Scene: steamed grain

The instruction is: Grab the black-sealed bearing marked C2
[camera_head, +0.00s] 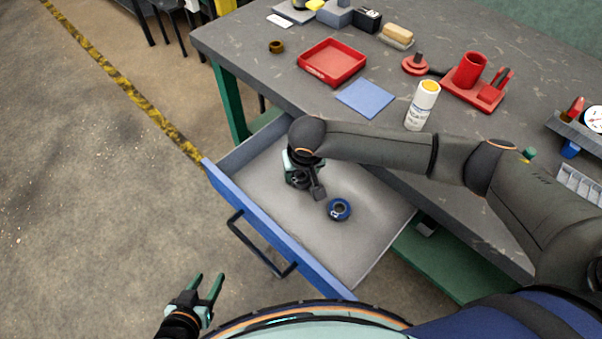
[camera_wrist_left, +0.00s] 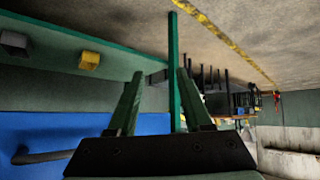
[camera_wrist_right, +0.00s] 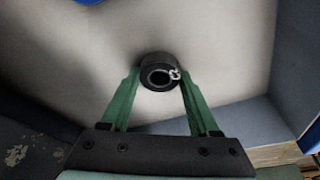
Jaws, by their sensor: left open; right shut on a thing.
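A black bearing (camera_wrist_right: 158,84) lies between the fingertips of my right gripper (camera_wrist_right: 160,76) in the right wrist view. A small white marking shows on its face, too small to read surely. In the head view my right gripper (camera_head: 303,181) is down in the open drawer (camera_head: 240,198), shut on this bearing. I cannot tell whether the bearing touches the drawer floor. A blue-sealed bearing (camera_head: 339,209) lies in the drawer to the right of it. My left gripper (camera_head: 208,289) is open and empty in front of the drawer, at the lower left.
The workbench (camera_head: 330,110) above the drawer holds a red tray (camera_head: 332,62), a blue mat (camera_head: 366,98), a white bottle (camera_head: 422,106) and a brass-coloured ring (camera_head: 276,46). My right arm crosses over the bench edge. The drawer's black handle (camera_head: 256,248) sticks out in front.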

